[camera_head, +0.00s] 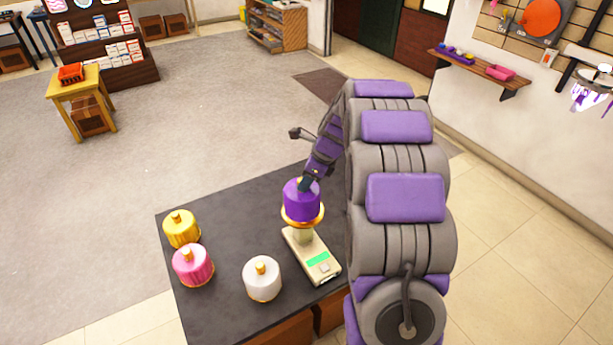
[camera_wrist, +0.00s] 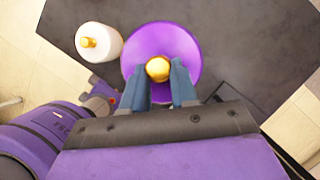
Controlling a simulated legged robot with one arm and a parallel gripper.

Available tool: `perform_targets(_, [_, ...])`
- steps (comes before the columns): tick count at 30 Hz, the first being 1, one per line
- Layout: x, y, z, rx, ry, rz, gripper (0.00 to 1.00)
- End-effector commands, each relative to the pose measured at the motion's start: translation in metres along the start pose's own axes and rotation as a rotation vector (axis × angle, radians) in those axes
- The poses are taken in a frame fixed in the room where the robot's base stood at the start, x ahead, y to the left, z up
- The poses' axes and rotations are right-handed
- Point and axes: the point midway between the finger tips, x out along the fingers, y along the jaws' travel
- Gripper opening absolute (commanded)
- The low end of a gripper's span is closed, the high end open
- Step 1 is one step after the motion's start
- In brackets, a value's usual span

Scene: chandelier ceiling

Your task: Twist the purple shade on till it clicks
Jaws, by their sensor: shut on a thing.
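The purple shade (camera_head: 301,200) sits upright on a pale stand with a gold rim (camera_head: 302,222) under it. The stand belongs to a beige device (camera_head: 312,255) with a green display. My gripper (camera_head: 308,184) reaches down onto the shade's top from above. In the wrist view the purple shade (camera_wrist: 188,48) shows as a disc, and my gripper's (camera_wrist: 158,76) two fingers are shut on the gold knob (camera_wrist: 158,68) at its centre. I cannot tell how the shade is seated on the stand.
A white shade (camera_head: 262,279), a pink shade (camera_head: 193,265) and a yellow shade (camera_head: 181,229) stand on the dark table (camera_head: 225,318), left of the device. The white shade (camera_wrist: 99,42) is close to the purple one. A wall shelf (camera_head: 478,73) is far right.

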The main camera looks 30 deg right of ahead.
Motion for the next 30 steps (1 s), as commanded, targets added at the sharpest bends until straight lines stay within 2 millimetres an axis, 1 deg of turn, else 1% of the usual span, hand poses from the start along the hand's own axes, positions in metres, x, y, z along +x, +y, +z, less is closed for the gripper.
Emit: perform_targets(30, [-0.0005,0.0035,-0.0003,0.200,0.003,-0.083,0.00])
